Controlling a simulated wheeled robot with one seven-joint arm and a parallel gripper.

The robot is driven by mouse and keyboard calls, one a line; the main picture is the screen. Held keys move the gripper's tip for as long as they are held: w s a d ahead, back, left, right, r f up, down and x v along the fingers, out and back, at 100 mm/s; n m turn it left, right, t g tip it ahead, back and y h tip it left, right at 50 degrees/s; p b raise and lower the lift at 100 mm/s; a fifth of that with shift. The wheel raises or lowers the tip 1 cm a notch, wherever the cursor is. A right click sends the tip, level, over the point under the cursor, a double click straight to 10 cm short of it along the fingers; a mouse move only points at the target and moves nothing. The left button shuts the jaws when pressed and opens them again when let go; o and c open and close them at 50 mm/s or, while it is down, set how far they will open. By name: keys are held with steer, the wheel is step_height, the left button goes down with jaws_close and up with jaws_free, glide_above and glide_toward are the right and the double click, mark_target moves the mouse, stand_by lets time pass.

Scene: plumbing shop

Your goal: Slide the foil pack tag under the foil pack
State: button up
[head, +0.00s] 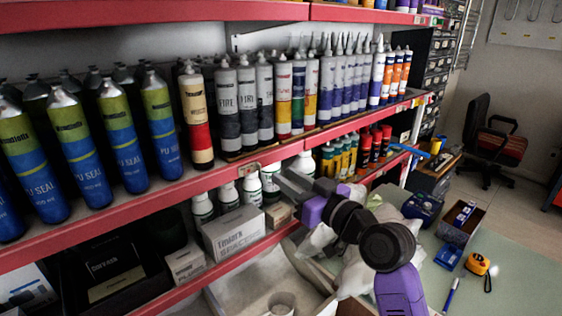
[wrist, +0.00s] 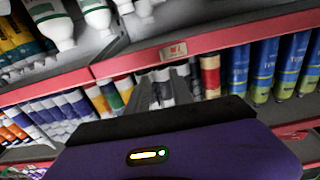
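Several foil packs (head: 153,125) with green tops, blue lower halves and "PU SEAL" lettering stand in a row on the left of the middle shelf. They also show at the right of the wrist view (wrist: 267,70), which is turned upside down. A small pale tag with a red mark (head: 252,168) sits on the red shelf rail, below the grey cartridges and right of the foil packs; it also shows in the wrist view (wrist: 173,51). My gripper (head: 282,182) is in front of the rail, right of the tag. Its two fingers (wrist: 166,78) are apart, with nothing visibly held.
A cream and red cartridge (head: 196,115) stands between the foil packs and grey cartridges. White bottles and boxes (head: 234,230) fill the shelf below. A green worktop (head: 510,250) with a tape measure (head: 478,264) lies at right.

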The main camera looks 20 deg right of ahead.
mark_target(250, 170)
steer(key=p+x, duration=0.1)
steer(key=x, duration=0.6)
steer(key=shift+w+a+f+n, duration=0.25)
steer(key=shift+a+f+n, duration=0.1)
steer(key=shift+a, duration=0.1)
jaws_close()
stand_by(1.2)
